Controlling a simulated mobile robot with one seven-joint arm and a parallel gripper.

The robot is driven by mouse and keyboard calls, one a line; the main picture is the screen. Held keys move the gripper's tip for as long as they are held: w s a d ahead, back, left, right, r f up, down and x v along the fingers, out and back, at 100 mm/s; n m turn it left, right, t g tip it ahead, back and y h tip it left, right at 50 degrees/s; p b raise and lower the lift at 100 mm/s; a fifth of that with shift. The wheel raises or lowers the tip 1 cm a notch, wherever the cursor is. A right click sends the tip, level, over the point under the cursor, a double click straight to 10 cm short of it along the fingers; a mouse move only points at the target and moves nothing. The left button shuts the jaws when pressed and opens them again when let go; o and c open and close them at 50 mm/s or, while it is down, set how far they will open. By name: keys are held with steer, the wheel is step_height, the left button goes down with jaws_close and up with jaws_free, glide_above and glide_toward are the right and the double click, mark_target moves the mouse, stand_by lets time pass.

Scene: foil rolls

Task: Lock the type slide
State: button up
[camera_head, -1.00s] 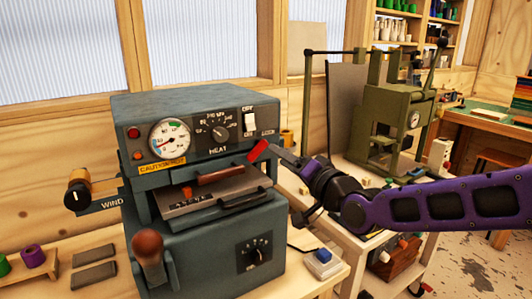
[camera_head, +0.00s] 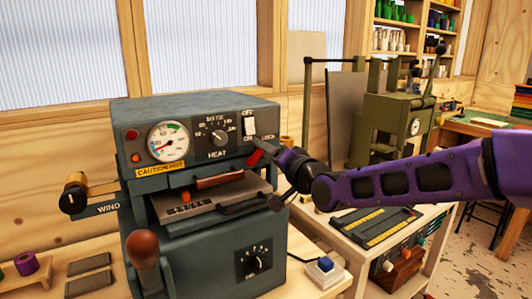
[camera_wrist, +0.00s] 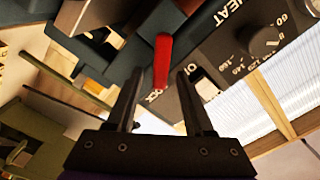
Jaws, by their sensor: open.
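The type slide (camera_head: 200,208) is a grey plate with type at its front, sitting in the opening of the blue-grey foil press (camera_head: 195,120). A brown handle (camera_head: 220,178) lies over it. The red lock lever (camera_head: 255,157) is at the press's right front corner, below the LOCK label. In the wrist view, the red lever (camera_wrist: 161,62) points down between the open fingers of my gripper (camera_wrist: 158,78), with gaps on both sides. In the head view, my gripper (camera_head: 264,149) is at the lever and partly hides it. Contact with the lever cannot be told.
A CAUTION HOT label (camera_head: 162,170) marks the press front. A wooden-knobbed lever (camera_head: 143,245) stands at front left and a winding crank (camera_head: 75,192) at left. A cart with a dark tray (camera_head: 375,228) and a green press (camera_head: 385,125) stand to the right.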

jaws_close()
steer(key=shift+r+n, duration=0.1)
steer(key=shift+n, duration=0.2)
steer(key=shift+n+p, duration=0.4)
steer(key=shift+n, duration=0.1)
jaws_free()
